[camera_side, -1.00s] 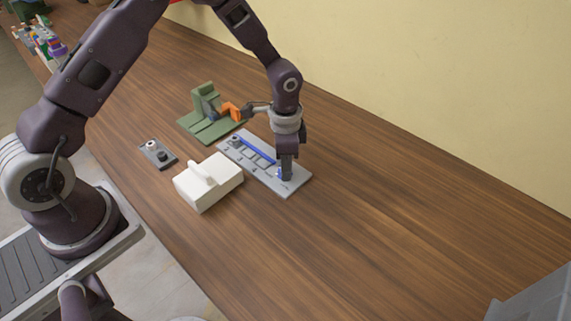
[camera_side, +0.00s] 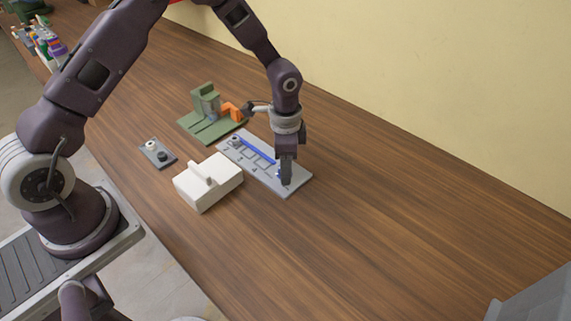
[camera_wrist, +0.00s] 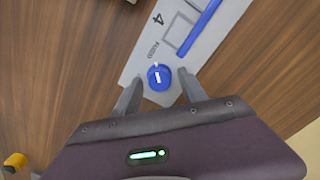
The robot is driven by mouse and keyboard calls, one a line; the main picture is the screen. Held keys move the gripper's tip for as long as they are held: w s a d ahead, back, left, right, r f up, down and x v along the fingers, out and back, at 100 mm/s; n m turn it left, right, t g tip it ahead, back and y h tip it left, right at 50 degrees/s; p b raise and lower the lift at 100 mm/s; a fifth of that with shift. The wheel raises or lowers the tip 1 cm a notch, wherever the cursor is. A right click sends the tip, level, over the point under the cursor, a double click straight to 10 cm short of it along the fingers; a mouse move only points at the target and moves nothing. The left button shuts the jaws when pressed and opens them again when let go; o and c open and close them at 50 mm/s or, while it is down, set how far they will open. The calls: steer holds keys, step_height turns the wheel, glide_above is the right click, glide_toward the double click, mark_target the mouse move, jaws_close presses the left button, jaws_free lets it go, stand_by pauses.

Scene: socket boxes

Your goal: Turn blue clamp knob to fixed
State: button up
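The blue clamp knob (camera_wrist: 158,77) is a round knob with a white bar on top, near the end of a grey plate (camera_wrist: 201,46). Its bar points roughly at a small white tick and a small printed word beside the knob, which looks like "FIXED". My gripper (camera_wrist: 158,80) is over the knob, with one finger on each side. The fingers stand apart, and gaps show between them and the knob. In the side view, my gripper (camera_side: 286,180) points down at the plate's near right end and hides most of the knob.
A blue bar (camera_side: 258,151) runs along the plate. A white box with a handle (camera_side: 208,184), a small dark plate with two knobs (camera_side: 158,153), and a green fixture with an orange part (camera_side: 209,115) stand nearby.

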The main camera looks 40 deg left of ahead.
steer(key=shift+r, duration=0.1)
step_height(320, 180, up, 7)
steer(key=shift+f, duration=0.1)
steer(key=shift+r, duration=0.3)
steer(key=s+a+r+n+t+y, duration=0.1)
steer(key=s+a+r+n, duration=0.1)
steer(key=s+r, duration=0.5)
steer(key=s+a+r+n+t, duration=0.15)
steer(key=s+r, duration=0.25)
steer(key=r, duration=0.7)
steer(key=s+r+n+t, duration=0.1)
steer(key=s+r+n, duration=0.1)
steer(key=s, duration=0.5)
steer(key=s+r+n+t+h, duration=0.1)
steer(key=s+n+t, duration=0.1)
steer(key=s, duration=0.6)
steer(key=shift+r+n, duration=0.35)
steer(key=shift+n, duration=0.5)
